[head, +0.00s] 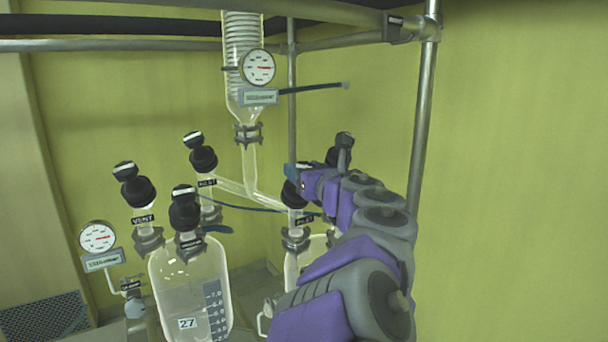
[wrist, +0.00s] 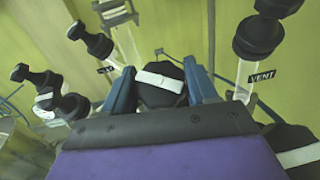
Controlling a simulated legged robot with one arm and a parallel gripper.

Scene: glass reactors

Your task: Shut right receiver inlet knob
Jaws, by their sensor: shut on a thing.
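The right receiver (head: 292,272) is a clear glass vessel, partly hidden behind my arm in the head view. Its black inlet knob (head: 292,197) stands on top above a small dark label. My gripper (head: 293,178) comes from the right and is at this knob. In the wrist view, the two blue fingers of my gripper (wrist: 160,88) stand on either side of the black knob (wrist: 158,97), shut on it. The knob's white stripe (wrist: 160,82) runs from finger to finger, slightly tilted. The knob's lower part is hidden by the gripper body.
The left receiver (head: 190,290), marked 27, carries several black knobs. Another black knob (head: 333,156) is close behind my gripper. A VENT-labelled knob (wrist: 258,38) is right of the fingers in the wrist view. A metal frame post (head: 424,110) stands right of my arm.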

